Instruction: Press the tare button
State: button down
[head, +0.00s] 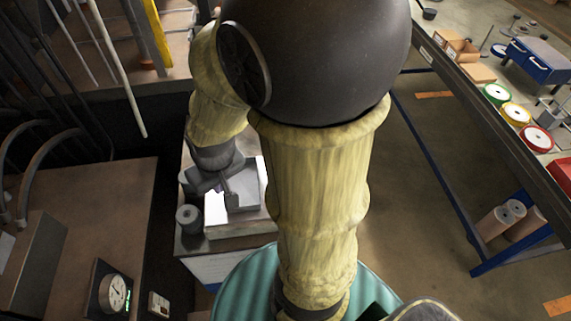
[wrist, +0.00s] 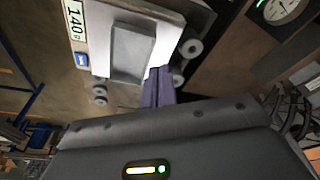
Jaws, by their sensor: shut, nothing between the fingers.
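The scale shows in the wrist view (wrist: 172,22) as a pale body with a metal plate and a lit display (wrist: 75,20) that seems to read 140 g. A small blue button (wrist: 82,60), likely the tare button, sits beside the display. A grey square tray (wrist: 133,52) rests on the plate. My gripper (wrist: 159,72) is shut and empty, its tips over the plate's edge by the tray, across the tray from the button. In the head view my gripper (head: 231,198) is over the tray; the button is hidden there.
Grey cylindrical weights (wrist: 191,48) stand beside the scale, and one shows in the head view (head: 188,216). A dial gauge (head: 115,292) stands on the brown bench at left. A rack with coloured discs (head: 515,113) is at the right. Open floor lies between.

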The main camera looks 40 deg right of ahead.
jog(key=w+d+f+m+t+p, duration=0.2)
jog(key=d+f+m+p, duration=0.1)
jog(key=d+m, duration=0.5)
jog(key=w+d+f+m+t+y+p, duration=0.1)
jog(key=w+d+f+m+t+p, duration=0.1)
jog(key=d+m, duration=0.6)
jog(key=w+d+f+m+t+p, duration=0.2)
jog(key=d+f+m+p, duration=0.2)
jog(key=d+m, duration=0.5)
jog(key=shift+d+y+p, duration=0.3)
jog(key=shift+d+p, duration=0.25)
jog(key=shift+p, duration=0.65)
jog(key=shift+f, duration=0.15)
notch_tip(320, 180, down, 7)
jog(key=b, duration=0.7)
jog(key=shift+f+b, duration=0.6)
jog(key=shift+f, duration=0.3)
